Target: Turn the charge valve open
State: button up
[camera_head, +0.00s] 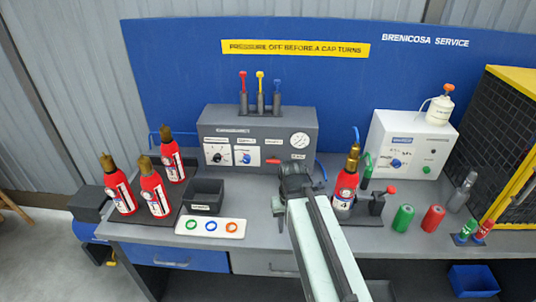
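A grey charging panel (258,127) stands on the bench against the blue back board. Its front has a dark knob (217,157), a blue knob (246,158) and a round gauge (299,140). A small red lever (272,161) shows at the panel's lower right, just left of my gripper; it may be the charge valve, but its label is too small to read. My gripper (293,168) is at the end of my pale arm, in front of the panel's lower right. Its fingers are seen from behind, so their opening and any contact with the lever are hidden.
A red extinguisher (345,188) stands close right of my gripper, with a red-topped fitting (378,203) beside it. Several red extinguishers, a black bin (207,196) and a white ring tray (211,227) are on the left. A white box (410,143) and a mesh cage (500,140) are right.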

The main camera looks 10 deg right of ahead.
aim_at(273, 160)
jog(key=i, duration=0.4)
jog(key=u, duration=1.9)
jog(key=k, duration=0.4)
jog(key=u, duration=0.05)
